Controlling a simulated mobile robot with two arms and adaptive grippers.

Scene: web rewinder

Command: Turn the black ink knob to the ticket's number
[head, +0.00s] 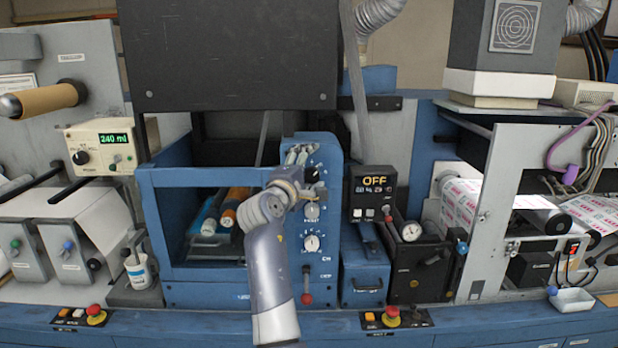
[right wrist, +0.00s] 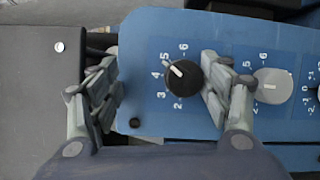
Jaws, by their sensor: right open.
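The black ink knob (right wrist: 184,78) is on a blue panel in the right wrist view. Its white pointer aims up and left, close to the 5 of a printed scale whose readable numbers run from 2 to 6. My right gripper (right wrist: 160,85) is open, with one finger on each side of the knob. The right finger is very close to it; whether it touches I cannot tell. The left finger is clearly apart. In the head view my right gripper (head: 299,158) is at the top of the blue panel (head: 327,225). I can make out no ticket number. My left gripper is out of view.
A grey knob (right wrist: 271,86) with its own scale sits just right of the black knob; it also shows in the head view (head: 312,211). Below are another white knob (head: 311,243) and a red-tipped lever (head: 306,298). A display (head: 376,184) reads OFF.

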